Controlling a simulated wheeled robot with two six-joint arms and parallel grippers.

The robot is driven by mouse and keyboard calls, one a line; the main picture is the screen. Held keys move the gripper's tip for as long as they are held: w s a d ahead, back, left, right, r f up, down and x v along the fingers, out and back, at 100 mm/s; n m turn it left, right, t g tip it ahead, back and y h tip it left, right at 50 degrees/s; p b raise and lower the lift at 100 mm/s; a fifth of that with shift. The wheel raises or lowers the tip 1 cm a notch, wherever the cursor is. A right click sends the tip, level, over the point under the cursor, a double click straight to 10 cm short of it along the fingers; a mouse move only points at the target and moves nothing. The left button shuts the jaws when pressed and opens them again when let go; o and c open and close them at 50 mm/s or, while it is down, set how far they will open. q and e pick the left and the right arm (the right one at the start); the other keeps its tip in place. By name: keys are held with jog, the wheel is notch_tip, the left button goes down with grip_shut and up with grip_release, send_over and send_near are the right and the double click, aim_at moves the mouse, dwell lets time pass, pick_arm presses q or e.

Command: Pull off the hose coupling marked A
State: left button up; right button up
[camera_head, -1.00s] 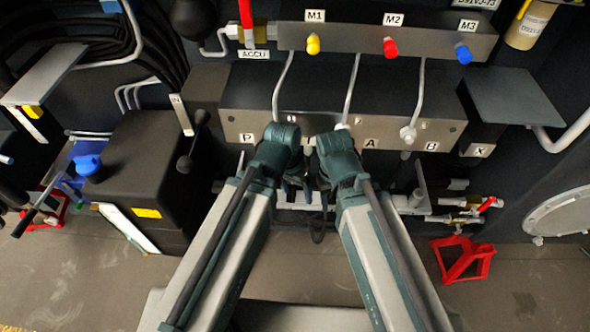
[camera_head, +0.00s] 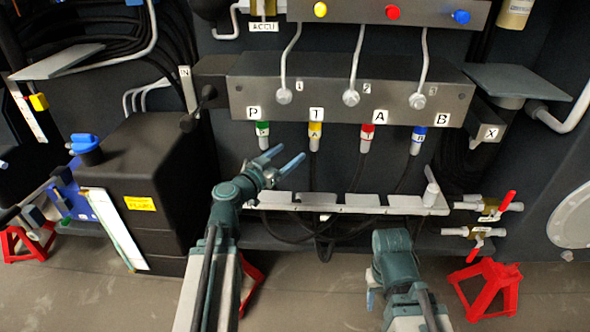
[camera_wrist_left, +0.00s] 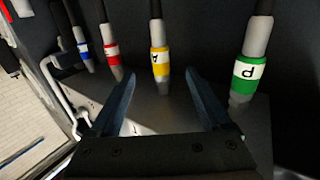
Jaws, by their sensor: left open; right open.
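Several hose couplings hang under the valve block (camera_head: 345,85): green under P (camera_head: 262,135), yellow under T (camera_head: 314,136), red under A (camera_head: 366,138) and blue under B (camera_head: 417,140). The yellow coupling's own band appears to read A, also in the left wrist view (camera_wrist_left: 160,62). The red one's letter is hard to read. My left gripper (camera_head: 292,155) is open and empty, just below and left of the yellow coupling. In the left wrist view its fingers (camera_wrist_left: 160,78) frame the yellow coupling, without visible contact. My right gripper (camera_head: 371,289) is low, mostly hidden by its wrist.
A pale metal rail (camera_head: 345,203) with dark hoses runs below the couplings. A black tank (camera_head: 140,175) with a blue cap (camera_head: 87,148) stands at left. Red-handled valves (camera_head: 490,207) and a red stand (camera_head: 488,288) are at right. The green coupling is near the left fingers.

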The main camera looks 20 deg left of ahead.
aim_at(312, 148)
pick_arm(q)
jog(key=x, duration=1.4)
grip_shut()
jog(key=c, duration=0.6)
grip_release()
grip_shut()
jog(key=shift+f, duration=0.1)
jog(key=shift+f+b, duration=2.2)
jog(key=shift+f, duration=0.05)
